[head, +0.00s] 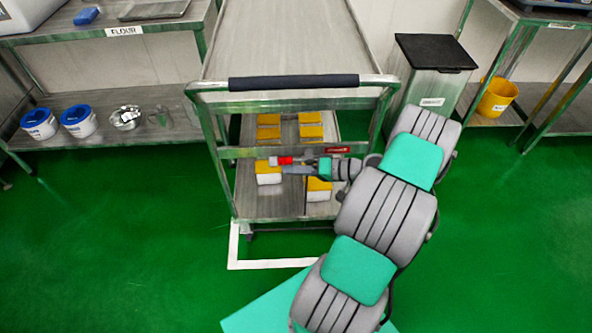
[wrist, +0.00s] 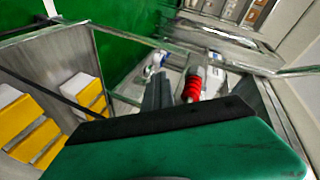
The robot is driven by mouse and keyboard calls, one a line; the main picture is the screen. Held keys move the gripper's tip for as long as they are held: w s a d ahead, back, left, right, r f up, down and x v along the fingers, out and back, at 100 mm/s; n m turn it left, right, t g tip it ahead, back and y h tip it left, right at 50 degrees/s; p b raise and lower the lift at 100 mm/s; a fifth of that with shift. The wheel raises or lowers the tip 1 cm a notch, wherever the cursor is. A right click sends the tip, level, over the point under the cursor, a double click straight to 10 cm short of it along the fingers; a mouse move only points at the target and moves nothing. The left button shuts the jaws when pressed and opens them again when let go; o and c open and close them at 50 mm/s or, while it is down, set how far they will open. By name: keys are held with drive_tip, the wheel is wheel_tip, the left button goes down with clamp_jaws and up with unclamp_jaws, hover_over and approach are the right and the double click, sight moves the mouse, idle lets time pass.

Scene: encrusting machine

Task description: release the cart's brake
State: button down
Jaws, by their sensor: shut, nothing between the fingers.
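The cart (head: 225,152) stands in front of me, with a dark padded push handle (head: 293,82) along its near top edge. A red ribbed brake grip (head: 285,160) shows at the cart's near side; it also appears in the wrist view (wrist: 193,88). My gripper (head: 286,170) is shut and empty, reaching in from the right. Its dark fingers (wrist: 158,92) lie just beside the red grip in the wrist view; I cannot tell whether they touch it. A small red label (head: 338,150) is on the cart's crossbar.
White-and-yellow boxes (head: 268,172) sit on the cart's lower shelf. A shelf unit (head: 165,122) with tubs stands at left. A grey bin (head: 432,90) and a yellow bucket (head: 497,97) are at right. Green floor (head: 110,230) is clear in front, with a white floor marking (head: 265,264).

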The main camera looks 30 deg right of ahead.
drive_tip(key=shift+d, duration=0.1)
drive_tip(key=s+d+f+b, duration=0.3)
drive_tip(key=s+d+f, duration=0.2)
drive_tip(key=f, duration=0.4)
drive_tip(key=shift+s+d+f+b, duration=0.15)
drive_tip(key=shift+s+d+b, duration=0.2)
drive_tip(key=shift+s+d, duration=0.05)
